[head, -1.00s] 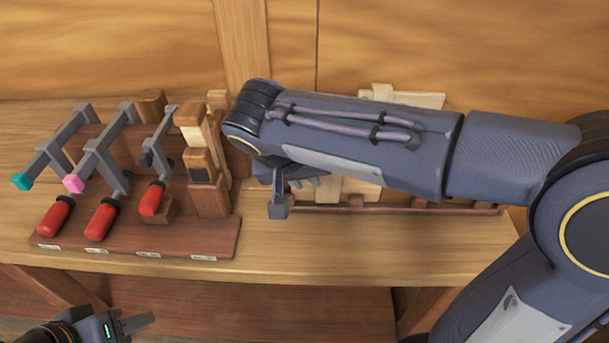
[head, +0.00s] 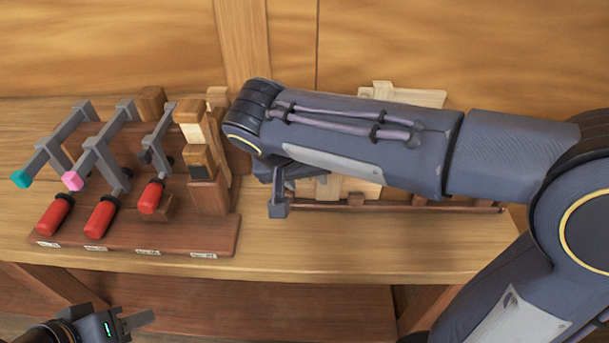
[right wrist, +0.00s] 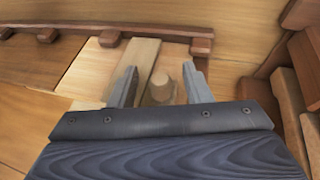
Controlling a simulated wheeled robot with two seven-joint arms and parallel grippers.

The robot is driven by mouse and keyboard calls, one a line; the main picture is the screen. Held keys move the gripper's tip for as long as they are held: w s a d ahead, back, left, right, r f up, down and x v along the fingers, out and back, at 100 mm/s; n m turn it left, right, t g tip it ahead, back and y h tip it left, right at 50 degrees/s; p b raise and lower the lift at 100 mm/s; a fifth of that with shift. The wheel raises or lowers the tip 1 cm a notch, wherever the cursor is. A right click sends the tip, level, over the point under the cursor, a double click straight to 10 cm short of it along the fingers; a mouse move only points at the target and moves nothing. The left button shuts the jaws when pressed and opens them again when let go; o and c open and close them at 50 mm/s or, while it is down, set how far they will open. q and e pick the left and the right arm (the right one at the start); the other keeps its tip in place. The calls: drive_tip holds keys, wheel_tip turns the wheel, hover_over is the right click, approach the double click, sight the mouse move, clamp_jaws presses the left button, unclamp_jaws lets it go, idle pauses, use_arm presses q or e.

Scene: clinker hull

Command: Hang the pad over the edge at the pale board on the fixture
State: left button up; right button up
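The fixture shows behind my right arm in the head view as pale boards (head: 362,188) above a dark wooden rail (head: 410,207). In the right wrist view a pale board (right wrist: 88,68) lies under my gripper. My right gripper (right wrist: 160,88) is open, its fingers apart on either side of a round wooden peg (right wrist: 161,84), with gaps showing. In the head view its finger (head: 279,208) shows beside the rail's left end. I cannot pick out the pad for certain; a wooden block with a dark face (head: 201,165) stands on the rack. My left gripper (head: 135,322) is low at the left, its opening unclear.
A dark wooden rack (head: 180,238) at the left holds several grey clamps with red handles (head: 101,217), some with teal or pink tips. A wooden wall closes the back. The bench front (head: 330,255) is clear. My right arm hides much of the fixture.

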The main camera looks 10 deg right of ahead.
drive_tip(key=p+v, duration=0.1)
drive_tip(key=v, duration=0.6)
drive_tip(key=shift+r, duration=0.4)
drive_tip(key=shift+s, duration=0.15)
drive_tip(key=s+d+f+n+g+y+p, duration=0.1)
drive_tip(key=s+d+f+g+y+p, duration=0.2)
drive_tip(key=d, duration=0.6)
drive_tip(key=s+d+f+t+y+p, duration=0.3)
drive_tip(key=s+t+y+p, duration=0.1)
drive_tip(key=s, duration=0.7)
drive_tip(key=shift+t+y, duration=0.4)
drive_tip(key=shift+t, duration=0.2)
